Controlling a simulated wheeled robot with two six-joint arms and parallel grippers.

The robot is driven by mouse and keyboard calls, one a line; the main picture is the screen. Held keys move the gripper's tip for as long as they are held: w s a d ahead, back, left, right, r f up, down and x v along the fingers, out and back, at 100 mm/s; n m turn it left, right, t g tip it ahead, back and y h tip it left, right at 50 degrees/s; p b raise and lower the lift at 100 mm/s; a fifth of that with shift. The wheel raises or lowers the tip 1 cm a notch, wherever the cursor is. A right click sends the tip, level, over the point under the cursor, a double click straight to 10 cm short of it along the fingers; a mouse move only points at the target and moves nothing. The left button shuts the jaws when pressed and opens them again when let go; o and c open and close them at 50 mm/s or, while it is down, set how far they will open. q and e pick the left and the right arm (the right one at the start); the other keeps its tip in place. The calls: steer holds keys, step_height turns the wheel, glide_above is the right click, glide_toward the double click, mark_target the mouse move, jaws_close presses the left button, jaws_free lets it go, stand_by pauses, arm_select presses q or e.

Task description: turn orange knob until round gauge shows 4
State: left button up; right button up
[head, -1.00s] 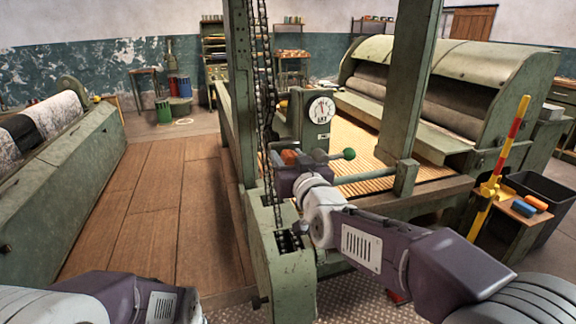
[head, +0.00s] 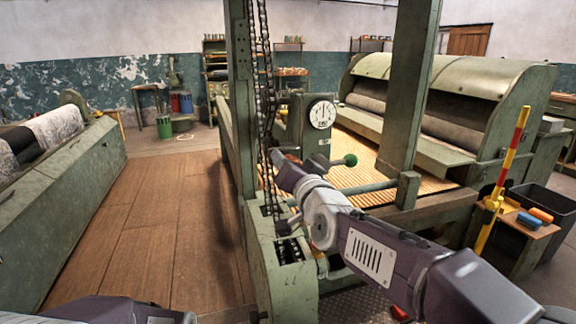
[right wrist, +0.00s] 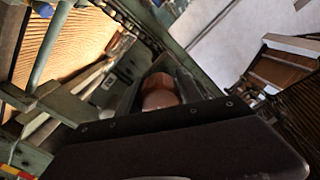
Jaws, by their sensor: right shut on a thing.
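The round gauge (head: 322,114) has a white dial and faces me on a green housing behind the post. Its dark needle points roughly upward; the numerals are too small to read. My right gripper (head: 281,160) is at the housing's lower left. In the right wrist view its two fingers are shut around the orange knob (right wrist: 160,91), which looks brownish in shadow there. The knob is hidden behind the gripper in the head view. Only a part of my left arm shows at the bottom left; its gripper is out of view.
A green-balled lever (head: 350,160) sticks out just right of my right gripper. A chain (head: 262,80) hangs beside the green post (head: 240,100) on the left. A thicker green post (head: 407,90) stands right of the gauge. Wooden floor at left is clear.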

stand_by(0.3)
steer(key=o, duration=1.4)
steer(key=p+v, duration=0.1)
steer(key=v, duration=0.8)
